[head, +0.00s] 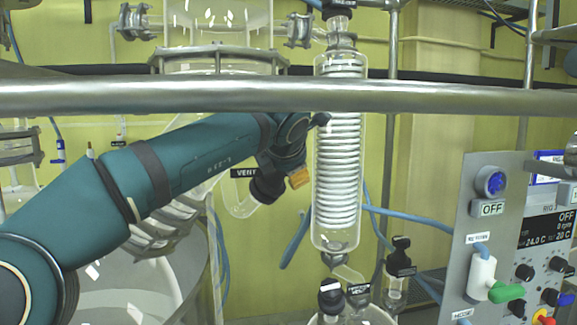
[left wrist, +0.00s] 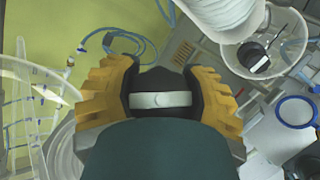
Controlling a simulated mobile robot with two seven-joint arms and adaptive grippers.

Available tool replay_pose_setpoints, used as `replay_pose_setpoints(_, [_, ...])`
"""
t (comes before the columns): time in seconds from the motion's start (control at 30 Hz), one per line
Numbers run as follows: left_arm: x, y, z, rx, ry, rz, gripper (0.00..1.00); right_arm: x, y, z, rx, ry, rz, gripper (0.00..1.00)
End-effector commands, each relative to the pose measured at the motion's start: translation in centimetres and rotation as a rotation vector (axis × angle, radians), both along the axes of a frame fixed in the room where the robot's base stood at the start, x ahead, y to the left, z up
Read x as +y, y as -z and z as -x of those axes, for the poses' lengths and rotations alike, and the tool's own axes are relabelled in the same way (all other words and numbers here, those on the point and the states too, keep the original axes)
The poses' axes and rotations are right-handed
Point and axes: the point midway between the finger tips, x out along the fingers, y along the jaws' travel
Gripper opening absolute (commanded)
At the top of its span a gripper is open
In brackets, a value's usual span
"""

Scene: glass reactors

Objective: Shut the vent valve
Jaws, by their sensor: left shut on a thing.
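The vent valve's black knob (head: 266,188) sits beside the white-on-black VENT label (head: 245,173), on a bent glass tube (head: 240,206), in the head view. My left gripper (head: 286,180) is at the knob, with one yellow finger showing and the rest hidden by my arm. In the left wrist view the two yellow fingers of my left gripper (left wrist: 164,80) are shut on either side of the black knob (left wrist: 160,80), which carries a pale band with a small mark. The mark is too small to read. My right gripper is in neither view.
A glass coil condenser (head: 338,150) stands just right of my left gripper. A metal rail (head: 450,98) crosses in front, above my arm. A control panel (head: 480,220) with switches is at the right. Blue hoses (head: 425,221) hang behind.

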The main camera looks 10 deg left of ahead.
Motion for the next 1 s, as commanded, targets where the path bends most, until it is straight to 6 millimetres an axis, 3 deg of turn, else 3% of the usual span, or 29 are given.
replay_pose_setpoints(0.5, [-0.31,0.34,0.32,0.261,0.282,-0.104,0.09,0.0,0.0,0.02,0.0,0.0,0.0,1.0])
replay_pose_setpoints(1.0, [-0.26,0.28,0.52,0.332,0.361,-0.139,0.09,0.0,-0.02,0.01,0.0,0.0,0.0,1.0])
